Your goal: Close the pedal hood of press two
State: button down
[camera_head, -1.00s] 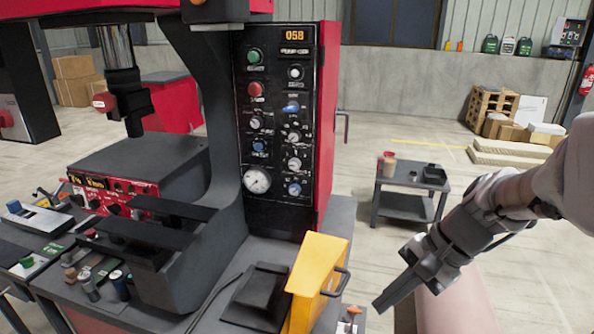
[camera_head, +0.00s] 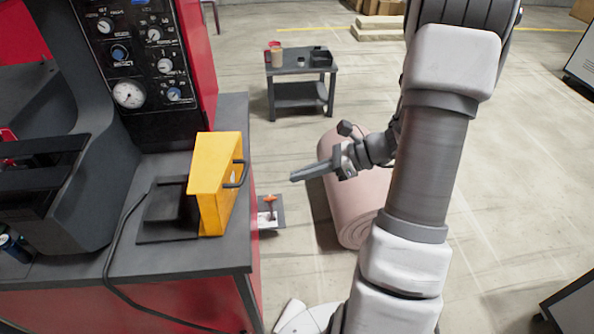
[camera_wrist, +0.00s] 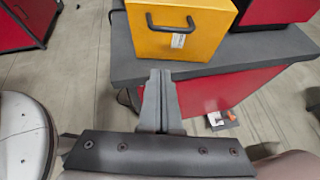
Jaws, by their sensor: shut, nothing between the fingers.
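The yellow pedal hood (camera_head: 212,180) is tipped up on the right part of the dark bench top. Its black handle (camera_head: 236,174) is on the side facing my gripper. Left of it, the dark pedal (camera_head: 170,205) lies uncovered on the bench, with a cable running from it. My gripper (camera_head: 294,177) is shut and empty, right of the hood and clear of the bench edge. In the wrist view the hood (camera_wrist: 175,32) and its handle (camera_wrist: 169,38) show beyond the shut fingertips (camera_wrist: 160,74), apart from them.
The press's control panel (camera_head: 135,60) rises behind the hood. A low cart (camera_head: 300,72) stands on the floor behind. A pinkish roll (camera_head: 355,190) lies behind my gripper. A small plate with an orange-topped item (camera_head: 270,205) sits beside the bench.

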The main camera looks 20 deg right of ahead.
aim_at(244, 179)
jog(key=w+a+f, duration=0.2)
jog(key=w+a, duration=0.3)
jog(key=a, duration=0.3)
jog(key=shift+a+f, duration=0.15)
jog(key=shift+a, duration=0.2)
jog(key=shift+w, duration=0.1)
jog(key=shift+w+a+r+p, duration=0.1)
jog(key=shift+a+r+p, duration=0.4)
jog(key=shift+p, duration=0.2)
jog(key=shift+r+h, duration=0.15)
jog(key=shift+h, duration=0.15)
